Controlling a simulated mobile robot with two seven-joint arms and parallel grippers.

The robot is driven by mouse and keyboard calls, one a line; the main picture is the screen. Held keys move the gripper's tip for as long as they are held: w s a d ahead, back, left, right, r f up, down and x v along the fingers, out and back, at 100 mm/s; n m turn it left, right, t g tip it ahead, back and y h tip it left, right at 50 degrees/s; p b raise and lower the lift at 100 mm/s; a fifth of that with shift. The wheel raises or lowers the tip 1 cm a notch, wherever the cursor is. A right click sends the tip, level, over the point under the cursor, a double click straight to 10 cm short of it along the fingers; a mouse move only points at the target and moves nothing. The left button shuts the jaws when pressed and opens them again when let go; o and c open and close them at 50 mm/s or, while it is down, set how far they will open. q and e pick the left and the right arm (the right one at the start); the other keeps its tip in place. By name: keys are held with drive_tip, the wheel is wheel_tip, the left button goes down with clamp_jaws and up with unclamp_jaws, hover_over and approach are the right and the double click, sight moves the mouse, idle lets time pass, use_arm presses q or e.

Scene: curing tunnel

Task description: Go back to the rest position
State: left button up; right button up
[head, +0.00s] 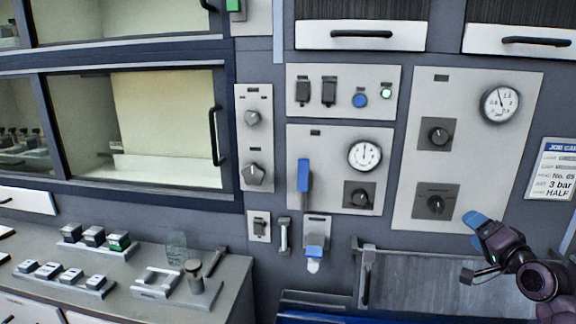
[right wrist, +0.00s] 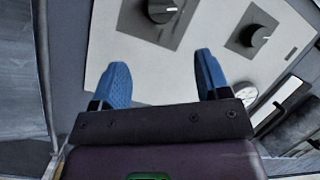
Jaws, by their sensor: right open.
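My right gripper (head: 477,219) is at the lower right of the head view, in front of the control wall and below the large right panel (head: 480,160). Its two blue fingertips are apart in the right wrist view (right wrist: 161,72), with nothing between them. Beyond the fingers the wrist view shows a pale panel with two dark knobs (right wrist: 160,10) and part of a gauge (right wrist: 243,94). The fingers look clear of the knobs; the exact gap to the panel cannot be told. My left gripper is in neither view.
A job card (head: 556,170) hangs on the wall at the right. A blue lever (head: 303,175) stands out beside a gauge (head: 365,155). A worktop (head: 150,255) at lower left carries small blocks and a glass. A grey metal surface (head: 420,280) lies below the panels.

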drive_tip(key=s+a+f+n+g+h, duration=0.1)
drive_tip(key=s+a+f+n, duration=0.45)
drive_tip(key=f, duration=0.35)
drive_tip(key=s+a+f+n+g+h, duration=0.1)
drive_tip(key=s+a+f+n, duration=0.4)
drive_tip(key=f, duration=0.4)
drive_tip(key=s+a+f+g, duration=0.2)
drive_tip(key=s+a+f, duration=0.2)
drive_tip(key=s+f, duration=0.3)
drive_tip(key=s+a+f+g, duration=0.2)
drive_tip(key=s+a+f, duration=0.2)
drive_tip(key=s+f, duration=0.3)
drive_tip(key=s, duration=0.3)
drive_tip(key=shift+s+a+f+n, duration=0.15)
drive_tip(key=shift+a+n, duration=0.15)
drive_tip(key=shift+n, duration=0.05)
